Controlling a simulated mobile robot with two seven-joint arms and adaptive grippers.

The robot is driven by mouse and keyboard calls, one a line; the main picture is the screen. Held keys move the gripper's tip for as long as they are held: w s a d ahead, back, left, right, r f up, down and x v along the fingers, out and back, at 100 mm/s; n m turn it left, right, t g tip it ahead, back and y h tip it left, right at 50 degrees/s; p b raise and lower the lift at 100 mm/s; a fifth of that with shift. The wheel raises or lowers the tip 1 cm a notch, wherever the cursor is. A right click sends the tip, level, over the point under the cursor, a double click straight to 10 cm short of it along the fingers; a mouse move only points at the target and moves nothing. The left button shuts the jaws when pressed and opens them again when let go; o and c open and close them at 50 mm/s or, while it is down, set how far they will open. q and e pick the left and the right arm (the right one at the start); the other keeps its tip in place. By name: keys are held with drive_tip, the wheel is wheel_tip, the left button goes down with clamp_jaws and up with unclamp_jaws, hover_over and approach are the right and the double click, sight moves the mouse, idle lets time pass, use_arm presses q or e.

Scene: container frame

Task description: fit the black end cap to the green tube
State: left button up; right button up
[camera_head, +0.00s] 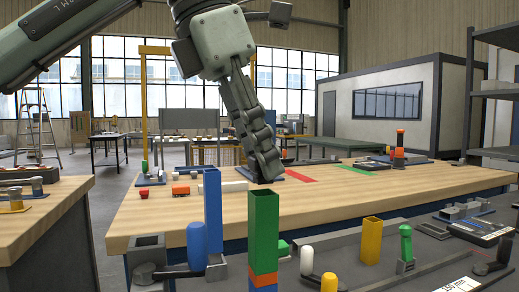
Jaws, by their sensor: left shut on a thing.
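The green tube (264,232) stands upright in the front middle, a square hollow tube with its open top facing up. Orange and blue sections show beneath it. My left gripper (267,170) reaches down from the top, its fingers closed, just above the tube's top in the picture. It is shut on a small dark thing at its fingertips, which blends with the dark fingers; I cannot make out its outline. No black end cap shows clearly elsewhere. The gap in depth between fingertips and tube is hard to judge. My right gripper is not in view.
A blue tube (213,215) stands upright left of the green one, with a rounded blue piece (196,246) before it. A yellow tube (371,241) and a green peg (406,243) stand to the right. The wooden tabletop (440,181) behind has clear room.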

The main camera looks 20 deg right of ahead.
use_arm(q)
drive_tip(key=shift+p, duration=0.55)
idle(1.0)
drive_tip(key=shift+f+b, duration=0.7)
drive_tip(key=shift+f, duration=0.3)
drive_tip(key=o, duration=0.9)
drive_tip(key=v, duration=1.2)
